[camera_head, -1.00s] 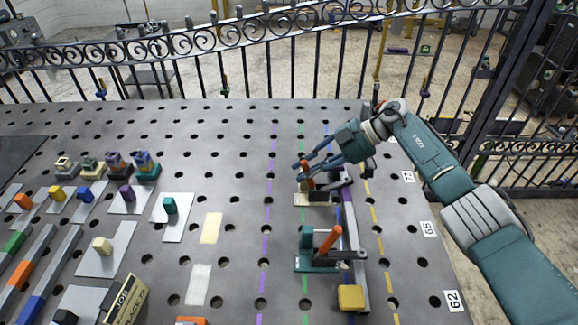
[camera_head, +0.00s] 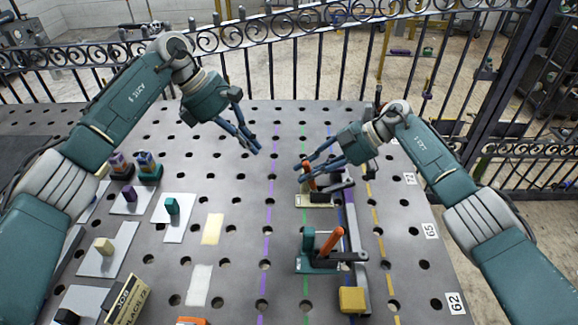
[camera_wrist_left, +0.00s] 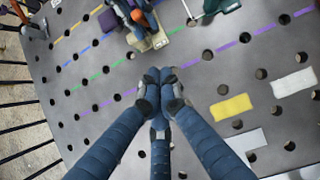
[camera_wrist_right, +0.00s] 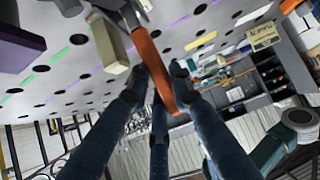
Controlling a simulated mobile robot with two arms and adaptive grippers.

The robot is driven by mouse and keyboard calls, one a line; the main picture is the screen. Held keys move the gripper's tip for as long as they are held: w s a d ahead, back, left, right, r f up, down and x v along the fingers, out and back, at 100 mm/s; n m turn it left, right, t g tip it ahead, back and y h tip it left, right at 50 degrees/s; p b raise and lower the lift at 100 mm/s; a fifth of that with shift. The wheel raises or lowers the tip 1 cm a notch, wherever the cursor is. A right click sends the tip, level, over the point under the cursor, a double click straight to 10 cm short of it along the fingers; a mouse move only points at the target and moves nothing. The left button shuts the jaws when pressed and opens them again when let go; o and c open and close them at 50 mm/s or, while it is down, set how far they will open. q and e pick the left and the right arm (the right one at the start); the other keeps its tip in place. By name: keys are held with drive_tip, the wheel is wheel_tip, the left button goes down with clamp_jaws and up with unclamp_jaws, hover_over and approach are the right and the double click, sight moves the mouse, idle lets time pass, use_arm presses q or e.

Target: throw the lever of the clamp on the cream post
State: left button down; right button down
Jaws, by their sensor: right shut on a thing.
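The clamp with the cream post (camera_head: 317,200) stands at the far right part of the perforated table, its orange lever (camera_head: 308,176) upright. The cream post also shows in the right wrist view (camera_wrist_right: 108,48), with the long orange lever (camera_wrist_right: 152,66) beside it. My right gripper (camera_head: 303,172) is at this lever and shut on it; its fingers partly hide the clamp. My left gripper (camera_head: 254,147) hangs empty above the table, left of the clamp. Its fingertips meet in the left wrist view (camera_wrist_left: 160,82).
A second clamp with a teal post (camera_head: 308,242) and a tilted orange lever (camera_head: 331,240) stands nearer. A yellow block (camera_head: 351,299) sits in front of it. Blocks on grey plates fill the left side. A black fence (camera_head: 270,75) runs behind the table.

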drive_tip(key=shift+d, duration=0.1)
use_arm(q)
drive_tip(key=d+f, duration=0.7)
drive_tip(key=d, duration=0.2)
drive_tip(key=shift+s+d+f+m, duration=0.15)
drive_tip(key=shift+d+f+m, duration=0.15)
